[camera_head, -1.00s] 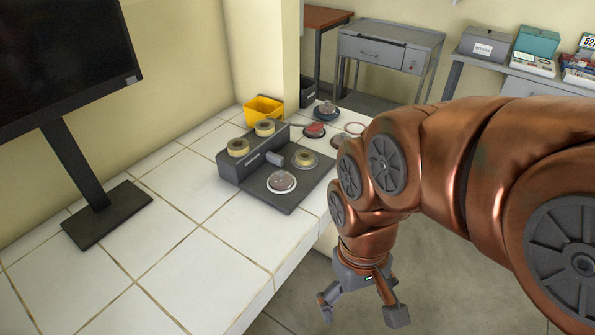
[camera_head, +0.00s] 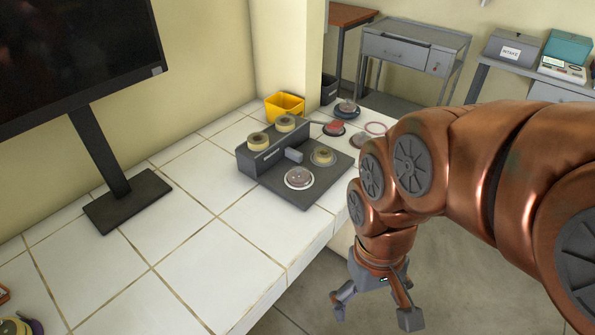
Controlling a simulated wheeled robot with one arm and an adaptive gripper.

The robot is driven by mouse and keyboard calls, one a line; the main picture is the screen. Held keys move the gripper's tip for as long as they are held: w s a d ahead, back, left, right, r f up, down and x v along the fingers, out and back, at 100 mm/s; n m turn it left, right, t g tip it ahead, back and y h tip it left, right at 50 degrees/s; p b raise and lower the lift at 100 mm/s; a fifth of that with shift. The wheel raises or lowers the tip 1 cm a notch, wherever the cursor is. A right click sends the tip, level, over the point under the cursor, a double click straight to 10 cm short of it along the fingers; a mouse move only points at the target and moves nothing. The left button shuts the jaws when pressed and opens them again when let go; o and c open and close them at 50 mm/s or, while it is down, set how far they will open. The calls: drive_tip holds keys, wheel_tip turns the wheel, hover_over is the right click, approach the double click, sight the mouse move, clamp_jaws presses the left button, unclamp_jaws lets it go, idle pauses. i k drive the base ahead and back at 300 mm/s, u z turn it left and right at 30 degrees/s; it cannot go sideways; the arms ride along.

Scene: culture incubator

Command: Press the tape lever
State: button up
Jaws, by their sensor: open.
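A dark tape machine (camera_head: 312,190) sits on the white tiled counter. Two yellowish tape rolls stand on its raised back part, one on the left (camera_head: 258,141) and one on the right (camera_head: 285,123). A small grey lever-like block (camera_head: 293,155) sticks out from the front of that raised part. On the machine's base are a round clear dish (camera_head: 299,178) and another tape roll (camera_head: 323,156). My gripper (camera_head: 374,315) hangs below my copper arm, past the counter's front edge. Its fingers are spread and empty, well apart from the machine.
A black monitor (camera_head: 75,60) on a stand (camera_head: 128,202) occupies the counter's left side. A yellow bin (camera_head: 284,106) and several dishes (camera_head: 335,128) lie behind the machine. Coloured items (camera_head: 18,325) show at the lower left. The front tiles (camera_head: 215,280) are clear.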

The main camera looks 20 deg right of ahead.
sight(336, 125)
drive_tip(key=z, duration=1.6)
drive_tip(key=i, duration=0.7)
drive_tip(key=u, duration=2.85)
